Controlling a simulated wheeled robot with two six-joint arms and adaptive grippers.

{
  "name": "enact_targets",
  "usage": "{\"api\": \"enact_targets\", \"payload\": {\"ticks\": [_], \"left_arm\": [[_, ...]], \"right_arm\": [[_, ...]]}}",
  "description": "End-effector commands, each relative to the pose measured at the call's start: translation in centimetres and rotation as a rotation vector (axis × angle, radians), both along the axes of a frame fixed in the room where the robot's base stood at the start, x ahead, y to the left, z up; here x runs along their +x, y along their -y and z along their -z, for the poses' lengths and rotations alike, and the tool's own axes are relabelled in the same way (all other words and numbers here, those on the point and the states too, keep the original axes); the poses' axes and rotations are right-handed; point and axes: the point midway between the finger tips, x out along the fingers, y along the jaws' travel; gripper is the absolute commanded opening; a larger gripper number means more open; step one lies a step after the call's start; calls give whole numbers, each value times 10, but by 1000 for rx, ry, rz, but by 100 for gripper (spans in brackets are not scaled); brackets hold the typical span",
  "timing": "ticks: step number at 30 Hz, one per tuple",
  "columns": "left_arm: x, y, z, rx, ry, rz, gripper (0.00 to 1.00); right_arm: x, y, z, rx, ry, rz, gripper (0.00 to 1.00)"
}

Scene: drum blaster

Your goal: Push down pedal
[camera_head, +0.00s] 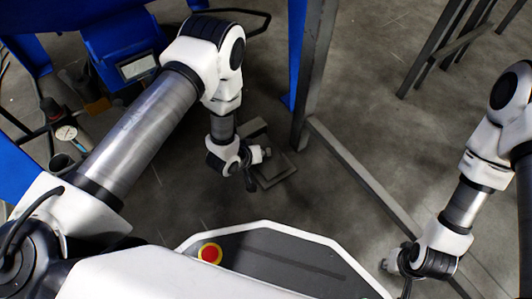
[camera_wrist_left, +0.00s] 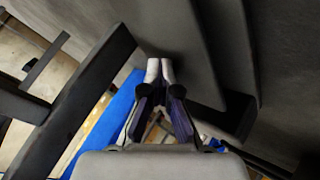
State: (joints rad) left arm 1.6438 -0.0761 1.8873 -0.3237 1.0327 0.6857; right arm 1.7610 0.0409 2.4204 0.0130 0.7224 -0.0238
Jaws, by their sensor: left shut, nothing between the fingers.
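The pedal (camera_head: 280,174) is a dark grey metal plate low at the floor, near the foot of a steel post in the head view. My left gripper (camera_head: 250,184) points down at the pedal's left side and covers part of it. In the left wrist view, the shut fingertips (camera_wrist_left: 160,66) overlap a dark grey plate (camera_wrist_left: 182,35), apparently the pedal. Nothing is between them, and I cannot tell if they touch it. My right gripper (camera_head: 404,287) hangs at the lower right, away from the pedal, its fingers mostly hidden.
A grey steel post (camera_head: 313,75) and a long floor beam (camera_head: 362,178) stand just right of the pedal. Open concrete floor (camera_head: 400,130) lies to the right.

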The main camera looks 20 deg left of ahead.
Motion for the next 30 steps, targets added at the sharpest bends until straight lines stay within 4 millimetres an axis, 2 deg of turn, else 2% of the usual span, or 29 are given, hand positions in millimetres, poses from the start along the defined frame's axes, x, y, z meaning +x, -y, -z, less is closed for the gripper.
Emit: {"api": "enact_targets", "payload": {"ticks": [7, 19, 30], "left_arm": [[-2, 0, 0, 1, -7, 2, 0], [-3, 0, -24, 2, -6, 2, 0], [-2, 0, -26, 0, -3, 1, 0]], "right_arm": [[0, 0, -2, 0, 0, 0, 25], [0, 0, -26, 0, 0, 0, 25], [0, 0, -27, 0, 0, 0, 25]]}}
